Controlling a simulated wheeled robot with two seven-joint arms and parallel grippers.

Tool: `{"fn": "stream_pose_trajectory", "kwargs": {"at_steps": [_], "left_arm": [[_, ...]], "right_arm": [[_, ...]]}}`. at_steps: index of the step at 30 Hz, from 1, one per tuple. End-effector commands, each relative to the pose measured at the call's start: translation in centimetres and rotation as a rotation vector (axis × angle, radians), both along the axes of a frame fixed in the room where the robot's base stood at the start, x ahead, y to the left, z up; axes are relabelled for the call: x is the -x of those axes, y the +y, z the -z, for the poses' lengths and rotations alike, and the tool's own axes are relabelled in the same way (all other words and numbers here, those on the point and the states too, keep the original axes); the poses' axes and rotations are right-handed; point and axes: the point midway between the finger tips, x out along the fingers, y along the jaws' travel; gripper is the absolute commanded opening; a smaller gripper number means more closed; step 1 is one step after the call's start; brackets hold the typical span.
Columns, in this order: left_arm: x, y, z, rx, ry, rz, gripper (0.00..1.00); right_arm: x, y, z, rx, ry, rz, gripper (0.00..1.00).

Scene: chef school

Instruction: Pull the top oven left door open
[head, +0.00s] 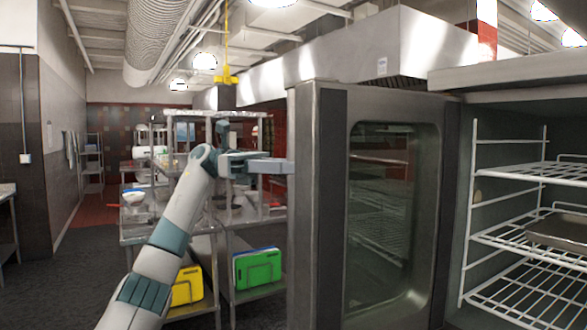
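The oven's left door (333,225) is a steel panel with a dark-framed window (380,230). It stands swung open in the middle of the head view, with the oven interior (505,205) exposed to its right. My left gripper (282,166) is at the door's far left edge. Its fingers point right and their tips meet or pass behind that edge, so contact is unclear. The finger gap cannot be made out. No handle is visible on the side of the door facing me. My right gripper is not in view.
White wire racks (525,236) and a metal pan (560,233) are inside the oven. A steel worktable (137,232) with green (257,269) and yellow (187,286) boards below stands behind my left arm. Dark floor (75,290) is free at left.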

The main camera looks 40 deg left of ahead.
Motion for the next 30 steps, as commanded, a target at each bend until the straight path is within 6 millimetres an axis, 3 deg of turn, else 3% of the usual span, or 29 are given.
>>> {"fn": "stream_pose_trajectory", "kwargs": {"at_steps": [7,8,10,30], "left_arm": [[-0.18,-0.22,0.41,-0.008,0.007,0.002,0.00],[-0.19,-0.23,0.42,-0.008,0.007,0.003,0.32],[-0.18,-0.23,0.41,-0.008,0.006,0.003,0.48],[-0.02,-0.09,0.09,-0.003,0.002,0.002,0.48]], "right_arm": [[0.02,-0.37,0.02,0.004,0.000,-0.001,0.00],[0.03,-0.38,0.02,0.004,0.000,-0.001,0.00],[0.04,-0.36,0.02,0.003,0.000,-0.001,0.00],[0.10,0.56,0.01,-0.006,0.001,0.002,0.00]]}}
